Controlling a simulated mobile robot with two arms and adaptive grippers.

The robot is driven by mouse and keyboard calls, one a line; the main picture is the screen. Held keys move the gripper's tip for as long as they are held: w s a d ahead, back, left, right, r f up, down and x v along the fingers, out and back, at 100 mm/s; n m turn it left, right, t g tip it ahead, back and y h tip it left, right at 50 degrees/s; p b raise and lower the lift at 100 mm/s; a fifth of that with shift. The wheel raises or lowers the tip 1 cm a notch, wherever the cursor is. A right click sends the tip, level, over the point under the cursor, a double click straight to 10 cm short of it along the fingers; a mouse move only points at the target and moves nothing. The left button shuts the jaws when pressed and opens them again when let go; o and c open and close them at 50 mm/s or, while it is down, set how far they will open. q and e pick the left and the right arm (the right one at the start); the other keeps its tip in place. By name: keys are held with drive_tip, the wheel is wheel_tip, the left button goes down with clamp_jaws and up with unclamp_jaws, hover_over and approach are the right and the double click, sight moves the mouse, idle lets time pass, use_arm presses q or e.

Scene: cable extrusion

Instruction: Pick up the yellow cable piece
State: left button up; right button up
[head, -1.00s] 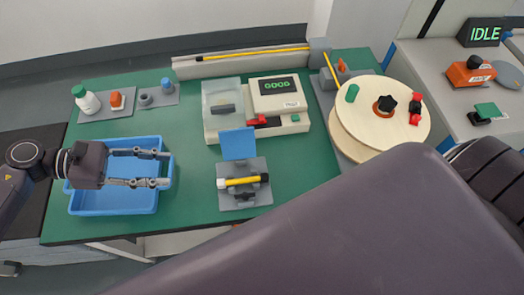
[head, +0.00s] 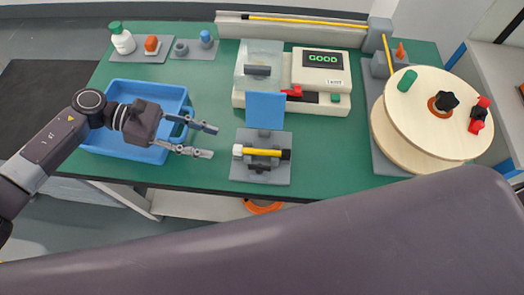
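The yellow cable piece (head: 268,153) lies level across a small grey fixture (head: 250,173) in the middle of the table, near its front edge. Its left end is white and its right part is yellow with dark bands. A blue flap (head: 265,110) stands upright behind it. My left gripper (head: 214,141) is open and empty, its fingers pointing right toward the cable piece, a short gap to its left. My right gripper is not in view; a large dark arm link of mine fills the lower part of the picture.
A blue bin (head: 100,146) sits behind my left gripper. A tester (head: 322,68) reading GOOD stands behind the fixture. A wooden reel (head: 415,100) is at right, and a long yellow cable (head: 300,21) runs along the back. A white bottle (head: 122,40) stands back left.

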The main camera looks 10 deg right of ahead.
use_arm(q)
drive_tip(key=p+x, duration=0.1)
drive_tip(key=x, duration=0.4)
drive_tip(key=shift+s+d+p, duration=0.15)
drive_tip(key=shift+d+p, duration=0.2)
drive_tip(key=shift+s+d+f, duration=0.1)
drive_tip(key=shift+d+f, duration=0.15)
drive_tip(key=shift+d, duration=0.05)
drive_tip(key=shift+c, duration=0.5)
clamp_jaws()
